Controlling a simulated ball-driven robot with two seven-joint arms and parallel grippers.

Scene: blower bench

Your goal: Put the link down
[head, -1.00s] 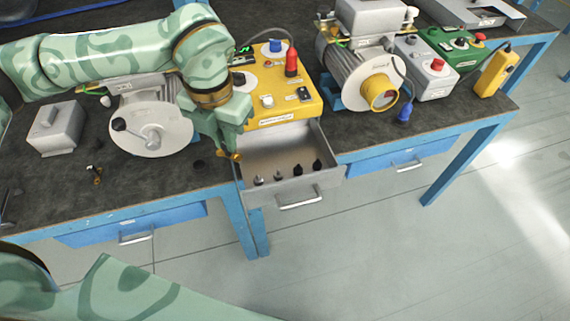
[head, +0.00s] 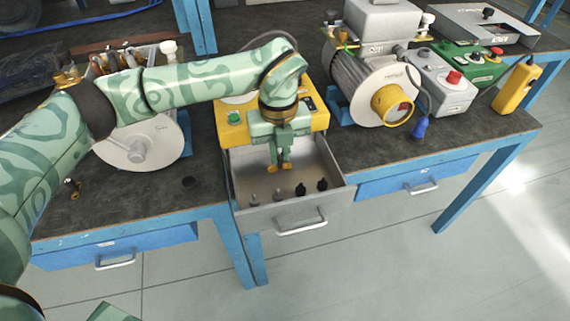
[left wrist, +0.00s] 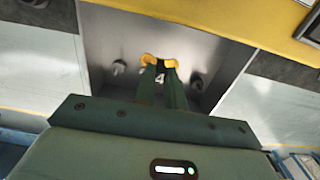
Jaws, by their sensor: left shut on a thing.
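My left gripper (head: 279,167) hangs fingers down over the open grey drawer (head: 337,172). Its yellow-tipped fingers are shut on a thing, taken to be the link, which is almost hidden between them. In the left wrist view the fingertips (left wrist: 159,62) are close together above the drawer floor (left wrist: 110,32), near a white "4" mark. Whether the link touches the floor cannot be told. My right gripper is not in view.
Several small pegs stand along the drawer's front, including a grey one (head: 278,195) and a black one (head: 322,184). A yellow control box (head: 316,118) stands behind the drawer. A motor (head: 360,75) is to the right. The drawer's middle looks clear.

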